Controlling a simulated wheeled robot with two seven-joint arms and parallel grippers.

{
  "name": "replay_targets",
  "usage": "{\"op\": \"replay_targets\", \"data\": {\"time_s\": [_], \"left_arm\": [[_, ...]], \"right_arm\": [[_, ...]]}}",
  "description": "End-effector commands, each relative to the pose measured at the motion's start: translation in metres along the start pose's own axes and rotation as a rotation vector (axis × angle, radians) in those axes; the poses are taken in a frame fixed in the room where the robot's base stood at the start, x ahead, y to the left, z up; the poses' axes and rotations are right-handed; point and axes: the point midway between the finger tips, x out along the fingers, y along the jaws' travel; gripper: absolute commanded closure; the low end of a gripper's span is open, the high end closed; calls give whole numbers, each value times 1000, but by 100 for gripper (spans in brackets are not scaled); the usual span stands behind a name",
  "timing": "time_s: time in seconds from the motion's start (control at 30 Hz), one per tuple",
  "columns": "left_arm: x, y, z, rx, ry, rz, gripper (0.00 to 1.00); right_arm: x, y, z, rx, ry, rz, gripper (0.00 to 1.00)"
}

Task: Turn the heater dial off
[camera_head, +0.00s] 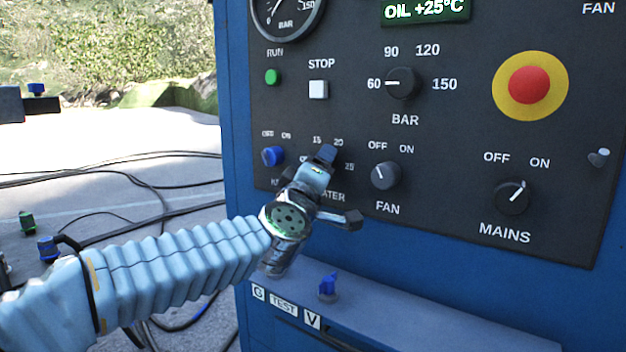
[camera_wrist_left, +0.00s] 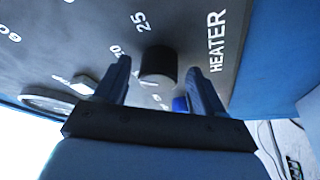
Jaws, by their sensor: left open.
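The heater dial (camera_wrist_left: 158,66) is a round black knob on the dark panel, beside the HEATER label (camera_wrist_left: 216,42) and the number 25 in the left wrist view. Which way its pointer faces cannot be told. My left gripper (camera_head: 338,186) is in front of the heater dial's place in the head view and hides the dial and part of its scale. In the left wrist view my left gripper (camera_wrist_left: 160,72) is open, with one finger on each side of the dial; whether either touches it cannot be told. My right gripper is not in view.
The fan dial (camera_head: 386,175) is just right of my left gripper, and a blue knob (camera_head: 272,156) is to its left. The BAR dial (camera_head: 402,83), MAINS dial (camera_head: 513,196) and red stop button (camera_head: 529,84) share the panel. A ledge (camera_head: 400,320) juts out below.

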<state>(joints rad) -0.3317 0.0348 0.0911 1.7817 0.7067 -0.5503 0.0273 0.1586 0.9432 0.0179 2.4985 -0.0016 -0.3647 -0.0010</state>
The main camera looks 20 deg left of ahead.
Motion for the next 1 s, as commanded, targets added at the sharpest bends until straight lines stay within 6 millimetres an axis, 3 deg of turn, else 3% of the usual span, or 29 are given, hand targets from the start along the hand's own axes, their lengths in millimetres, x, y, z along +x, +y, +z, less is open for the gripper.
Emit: {"op": "replay_targets", "data": {"time_s": [0.17,0.4,0.6,1.0], "left_arm": [[-30,-1,0,0,1,3,31],[-90,0,0,-1,1,3,31],[-124,0,-1,0,2,2,31],[-135,0,0,0,0,0,31]], "right_arm": [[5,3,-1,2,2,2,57],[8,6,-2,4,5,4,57],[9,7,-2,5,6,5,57],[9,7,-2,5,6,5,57]]}}
